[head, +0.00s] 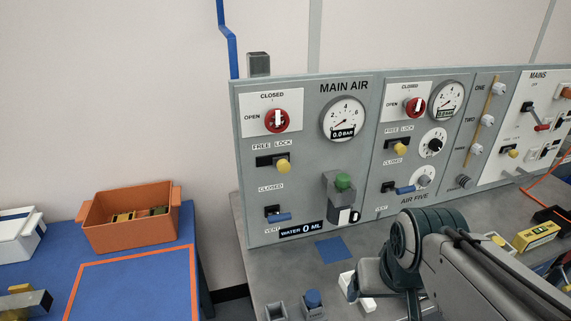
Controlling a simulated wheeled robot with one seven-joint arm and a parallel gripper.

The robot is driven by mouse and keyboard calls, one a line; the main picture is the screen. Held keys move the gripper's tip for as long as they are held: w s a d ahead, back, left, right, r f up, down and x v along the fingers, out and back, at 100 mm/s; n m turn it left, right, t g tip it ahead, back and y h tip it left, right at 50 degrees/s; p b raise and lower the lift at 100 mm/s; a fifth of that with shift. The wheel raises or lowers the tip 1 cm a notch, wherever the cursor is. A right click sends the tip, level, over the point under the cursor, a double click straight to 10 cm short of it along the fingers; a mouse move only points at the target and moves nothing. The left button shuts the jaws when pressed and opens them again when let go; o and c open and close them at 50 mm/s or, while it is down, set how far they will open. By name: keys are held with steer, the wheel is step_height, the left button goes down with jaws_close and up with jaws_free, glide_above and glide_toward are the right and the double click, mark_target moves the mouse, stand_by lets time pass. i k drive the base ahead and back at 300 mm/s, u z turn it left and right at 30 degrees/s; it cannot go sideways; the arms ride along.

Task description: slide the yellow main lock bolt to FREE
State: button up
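The yellow main lock bolt (284,166) is a round yellow knob on the MAIN AIR panel (310,190), left of centre in the head view. It sits at the right end of a short dark slot (264,161), on the LOCK side of the FREE / LOCK label above it. The slot's left part, under FREE, is bare. A red round valve with a white handle (278,119) is above it. My arm shows at the lower right, over the bench and apart from the bolt. My gripper's fingers cannot be seen.
A blue lever (279,217) and a grey block with a green knob (343,181) are near the bolt. A second panel, AIR FIVE, has a similar yellow knob (400,149). An orange bin (132,219) stands on the blue table at left. The space before the bolt looks clear.

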mark_target(282, 162)
steer(key=z, duration=1.7)
steer(key=k, duration=0.9)
steer(key=u, duration=1.2)
steer(key=i, duration=0.5)
